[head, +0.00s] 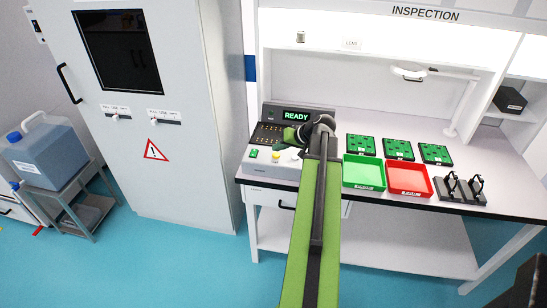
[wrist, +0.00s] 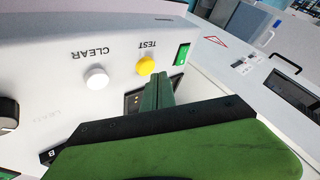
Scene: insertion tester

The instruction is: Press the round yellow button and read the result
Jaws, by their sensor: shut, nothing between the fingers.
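The tester (head: 270,172) stands at the left end of the bench, and its display (head: 297,115) reads READY in green. The round yellow button (wrist: 146,65), labelled TEST, sits on its pale panel; it also shows in the head view (head: 276,155). A white button (wrist: 96,77) labelled CLEAR is beside it. My gripper (wrist: 160,82) is shut and empty, its green fingertips just beside the yellow button in the picture. I cannot tell whether they touch it. In the head view my gripper (head: 290,134) is over the tester, partly hidden by my arm.
A green tray (head: 364,187) and a red tray (head: 408,194) lie right of the tester. Several green boards (head: 398,149) lie behind them. A black rack (head: 460,198) is at the right. A tall grey cabinet (head: 190,190) stands left of the bench.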

